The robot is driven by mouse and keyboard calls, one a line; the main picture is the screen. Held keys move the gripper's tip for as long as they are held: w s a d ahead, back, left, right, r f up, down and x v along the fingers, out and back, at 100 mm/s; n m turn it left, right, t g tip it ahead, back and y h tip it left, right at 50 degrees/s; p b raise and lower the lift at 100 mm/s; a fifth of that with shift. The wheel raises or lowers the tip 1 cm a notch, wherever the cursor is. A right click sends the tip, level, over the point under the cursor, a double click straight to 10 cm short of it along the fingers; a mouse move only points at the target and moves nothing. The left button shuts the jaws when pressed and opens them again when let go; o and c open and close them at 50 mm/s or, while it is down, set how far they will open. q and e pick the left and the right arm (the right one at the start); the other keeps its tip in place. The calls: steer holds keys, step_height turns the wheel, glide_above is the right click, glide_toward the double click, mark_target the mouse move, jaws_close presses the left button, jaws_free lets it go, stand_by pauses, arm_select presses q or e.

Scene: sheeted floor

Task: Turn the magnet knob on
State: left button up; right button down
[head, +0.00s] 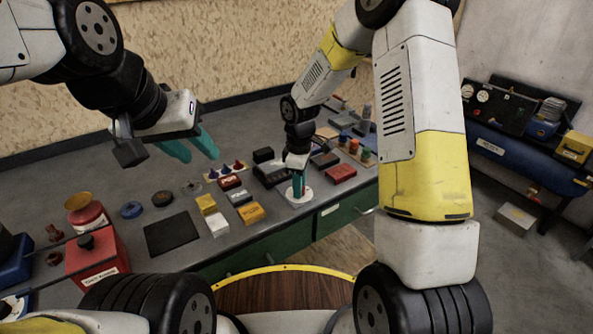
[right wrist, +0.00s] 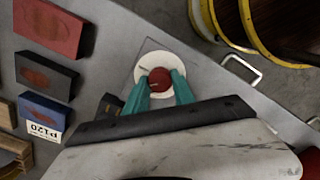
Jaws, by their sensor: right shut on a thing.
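The magnet knob is a round red knob (right wrist: 160,77) on a white disc (right wrist: 143,68) set on a square plate, seen in the right wrist view. In the head view the white disc (head: 307,200) shows near the bench's front edge, with the knob mostly hidden by my gripper. My right gripper (head: 298,190) points down over the disc. Its teal fingers sit on two sides of the knob and are shut on it. My left gripper (head: 196,152) hangs above the bench at the left, with its fingers apart and empty.
On the grey bench, a red box (head: 340,174), a yellow-orange block (head: 250,212) and several other small blocks lie near the disc. A dark square mat (head: 171,234) and a red box with a black knob (head: 97,262) are at the left. Green drawers (head: 345,214) are below.

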steer(key=m, duration=0.3)
steer(key=shift+m, duration=2.5)
steer(key=shift+w, duration=0.1)
steer(key=c, duration=1.1)
jaws_free()
steer(key=shift+o, duration=0.2)
steer(key=shift+r, duration=0.1)
step_height(320, 180, up, 7)
steer(key=shift+r, duration=0.35)
